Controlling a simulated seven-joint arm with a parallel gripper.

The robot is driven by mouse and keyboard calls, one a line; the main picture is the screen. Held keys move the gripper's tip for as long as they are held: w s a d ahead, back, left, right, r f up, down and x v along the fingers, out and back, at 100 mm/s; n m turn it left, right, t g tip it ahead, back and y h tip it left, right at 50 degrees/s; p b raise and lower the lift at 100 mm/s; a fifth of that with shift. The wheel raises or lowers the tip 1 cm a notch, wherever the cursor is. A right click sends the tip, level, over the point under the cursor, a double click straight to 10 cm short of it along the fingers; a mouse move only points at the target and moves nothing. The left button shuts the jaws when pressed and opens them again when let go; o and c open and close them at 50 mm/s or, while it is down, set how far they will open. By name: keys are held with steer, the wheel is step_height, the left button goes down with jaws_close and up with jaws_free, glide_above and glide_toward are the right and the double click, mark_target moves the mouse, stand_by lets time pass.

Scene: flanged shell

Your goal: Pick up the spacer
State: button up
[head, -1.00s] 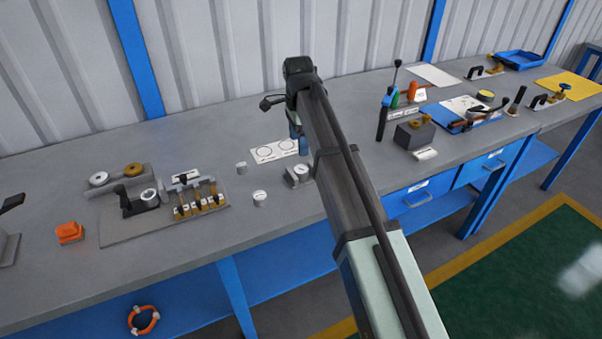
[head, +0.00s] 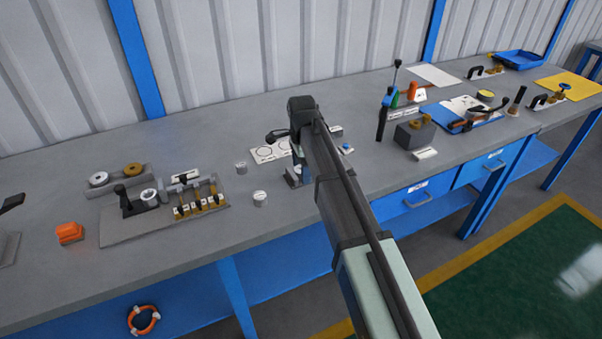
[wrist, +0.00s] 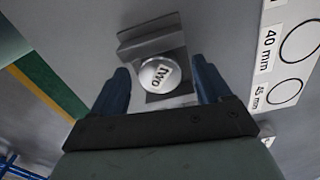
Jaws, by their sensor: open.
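In the wrist view a round silver part (wrist: 158,74) with a printed label on its top, which I take to be the spacer, sits in a grey angled holder (wrist: 152,38). My gripper (wrist: 161,72) is open, with one blue finger on each side of the part. No contact with the fingers is visible, and their exact height against it is hard to tell. In the head view my gripper (head: 296,163) is over the same holder (head: 292,180), and my arm hides the round part and most of the holder.
Two similar small cylinders, one nearer the wall (head: 241,167) and one nearer the edge (head: 260,199), stand left of the holder. A white gauge card (head: 265,154) with circles lies behind. A fixture plate (head: 150,228) is further left. A grey block (head: 413,136) stands right.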

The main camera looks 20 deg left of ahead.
steer(key=shift+f, duration=0.3)
steer(key=shift+c, duration=0.4)
steer(key=c, duration=1.2)
step_height(320, 180, up, 9)
steer(key=shift+r, duration=0.2)
steer(key=w+a+m, duration=0.2)
steer(key=w+m, duration=0.2)
steer(key=w, duration=0.6)
steer(key=w+a+m, duration=0.2)
steer(key=w+m, duration=0.3)
steer(key=w, duration=0.5)
steer(key=shift+w+a, duration=0.15)
steer(key=shift+a, duration=0.1)
